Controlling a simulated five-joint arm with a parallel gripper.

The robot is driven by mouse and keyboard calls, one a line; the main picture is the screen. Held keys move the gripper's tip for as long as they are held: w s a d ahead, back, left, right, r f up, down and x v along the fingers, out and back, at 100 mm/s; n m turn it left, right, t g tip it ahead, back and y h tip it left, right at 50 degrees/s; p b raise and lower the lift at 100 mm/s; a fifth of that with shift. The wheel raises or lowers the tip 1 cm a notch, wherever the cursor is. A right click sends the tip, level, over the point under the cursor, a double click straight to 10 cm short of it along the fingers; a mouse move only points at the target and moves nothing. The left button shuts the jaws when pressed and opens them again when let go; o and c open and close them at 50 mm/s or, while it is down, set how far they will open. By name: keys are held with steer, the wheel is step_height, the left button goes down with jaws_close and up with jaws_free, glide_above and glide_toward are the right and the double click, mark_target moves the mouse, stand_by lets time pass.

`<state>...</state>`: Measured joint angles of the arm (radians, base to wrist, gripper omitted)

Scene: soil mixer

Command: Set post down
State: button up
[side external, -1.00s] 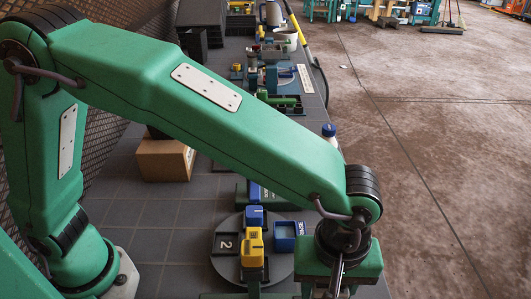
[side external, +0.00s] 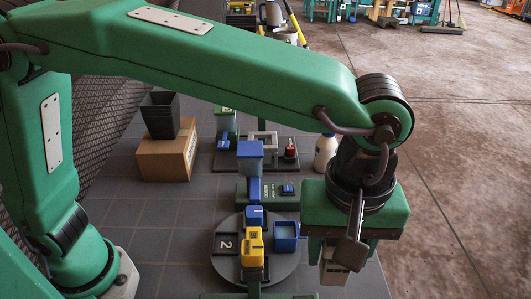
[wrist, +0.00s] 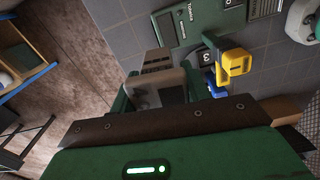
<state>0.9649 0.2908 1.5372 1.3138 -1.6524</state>
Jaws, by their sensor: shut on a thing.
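My gripper (side external: 345,262) is at the lower right in the side view, above the right front of the grey tabletop. It is shut on a pale grey block-like post (side external: 331,274), which hangs below the gripper's green body, partly covered by a dark finger. In the wrist view the post (wrist: 158,88) shows as a grey block with dark markings between the green fingers of my gripper (wrist: 160,92). The post's lower end and any gap to the tabletop are hard to judge.
A round grey turntable (side external: 284,270) left of my gripper carries a yellow block (side external: 252,242), blue blocks and a black square marked 2. Behind it stand a green-and-blue device (side external: 250,160) and a white bottle (side external: 326,152).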

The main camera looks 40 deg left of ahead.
steer(key=a+r+n, duration=0.1)
steer(key=a+n, duration=1.8)
steer(key=a, duration=1.4)
step_height(320, 180, down, 11)
steer(key=shift+w, duration=0.15)
steer(key=shift+a, duration=0.15)
steer(key=w+a+f, duration=0.3)
steer(key=a+f, duration=0.4)
steer(key=a, duration=0.4)
steer(key=shift+w, duration=0.4)
steer(key=shift+f, duration=2)
